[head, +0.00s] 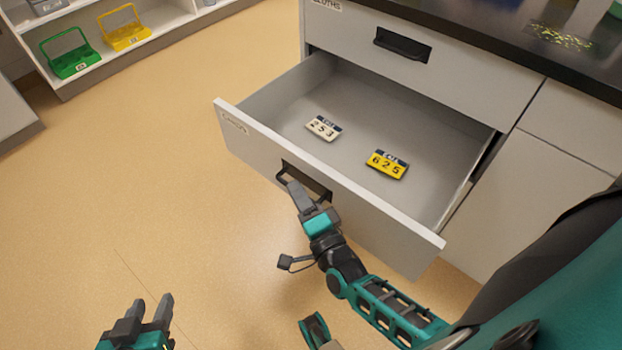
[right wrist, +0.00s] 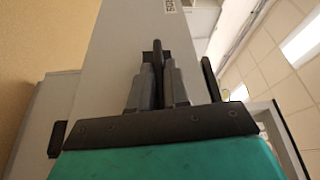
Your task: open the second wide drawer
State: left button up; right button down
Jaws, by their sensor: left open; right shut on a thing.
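The second wide drawer (head: 380,220) is pulled well out from the cabinet, below the top drawer. Its inside is visible. A white tag reading 253 (head: 323,128) and a yellow tag reading 625 (head: 387,164) lie on its floor. My right gripper (head: 297,190) is shut on the dark handle (head: 307,180) of this drawer. In the right wrist view, the fingers of the right gripper (right wrist: 157,85) close around the handle bar against the drawer front (right wrist: 120,55). My left gripper (head: 150,308) is open and empty, low at the left, over the floor and away from the cabinet.
The top drawer (head: 460,75), labelled CLOTHS, is shut, under a dark worktop (head: 480,18). A shelf at the upper left holds a green carrier (head: 70,62) and a yellow carrier (head: 126,36). The floor (head: 130,180) left of the open drawer is clear.

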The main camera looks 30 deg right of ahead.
jog(key=shift+s+a, duration=0.25)
jog(key=shift+a, duration=0.3)
jog(key=c, duration=1.2)
grip_release()
